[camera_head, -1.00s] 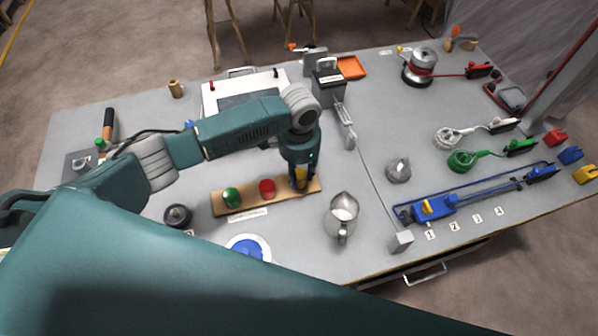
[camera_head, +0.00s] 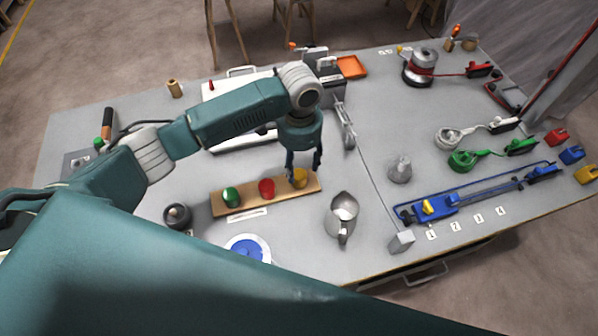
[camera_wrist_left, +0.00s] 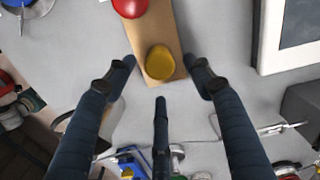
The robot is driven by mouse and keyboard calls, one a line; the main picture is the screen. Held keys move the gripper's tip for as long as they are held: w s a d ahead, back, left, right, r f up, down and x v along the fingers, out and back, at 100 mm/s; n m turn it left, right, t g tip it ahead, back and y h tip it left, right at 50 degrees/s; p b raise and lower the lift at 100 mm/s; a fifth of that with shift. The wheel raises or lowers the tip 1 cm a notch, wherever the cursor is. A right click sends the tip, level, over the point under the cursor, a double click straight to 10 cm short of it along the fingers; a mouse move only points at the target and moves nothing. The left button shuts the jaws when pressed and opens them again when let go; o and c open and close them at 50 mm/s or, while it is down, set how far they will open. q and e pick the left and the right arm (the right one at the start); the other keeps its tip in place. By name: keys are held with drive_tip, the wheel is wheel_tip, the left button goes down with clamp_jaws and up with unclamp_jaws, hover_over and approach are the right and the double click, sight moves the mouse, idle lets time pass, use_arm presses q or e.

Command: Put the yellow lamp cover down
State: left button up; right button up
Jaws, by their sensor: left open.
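The yellow lamp cover (camera_head: 299,178) stands on the right end of a wooden board (camera_head: 250,205), in line with a red cover (camera_head: 266,188) and a green cover (camera_head: 231,197). My left gripper (camera_head: 303,168) is just above and behind the yellow cover, with its fingers spread and empty. In the left wrist view the yellow cover (camera_wrist_left: 160,62) sits on the board between the open fingers (camera_wrist_left: 160,80), apart from them. The red cover (camera_wrist_left: 129,6) shows at the top edge there. My right gripper is not in view.
A metal jug (camera_head: 341,216) stands right of the board, and a plate with a blue centre (camera_head: 247,249) lies in front. A dark round part (camera_head: 177,215) is to the left. Blue tooling (camera_head: 440,207) and coiled cables (camera_head: 464,160) lie on the right.

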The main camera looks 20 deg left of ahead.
sight(299, 174)
use_arm(q)
wheel_tip(299, 174, up, 7)
drive_tip(key=shift+r+b, duration=0.15)
drive_tip(key=shift+b, duration=0.3)
idle(0.3)
